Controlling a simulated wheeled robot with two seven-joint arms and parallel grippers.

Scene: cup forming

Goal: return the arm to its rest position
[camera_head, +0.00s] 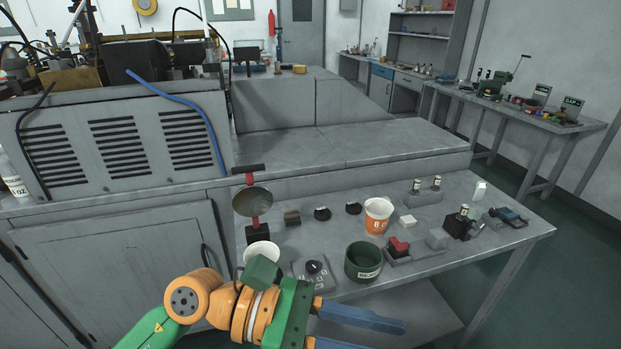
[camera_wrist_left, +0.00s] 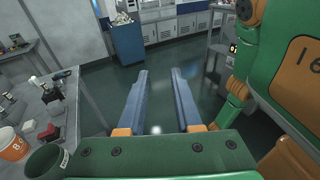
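My left arm comes in from the lower left in the head view, in front of the workbench. Its gripper (camera_head: 375,337) has blue fingers pointing right, low beside the bench's front edge; the lower finger is partly cut off by the frame. In the left wrist view the two fingers (camera_wrist_left: 159,85) stand apart with nothing between them, over the dark green floor. The left gripper is open and empty. Green and orange arm parts of mine fill the right side of the wrist view. My right gripper cannot be made out in either view.
The bench (camera_head: 330,220) holds an orange-and-white cup (camera_head: 377,216), a dark green container (camera_head: 363,262), a white cup (camera_head: 261,252) partly behind my wrist, a round metal pan (camera_head: 252,202) and several small fixtures. A grey machine housing stands left. Floor right of the bench is open.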

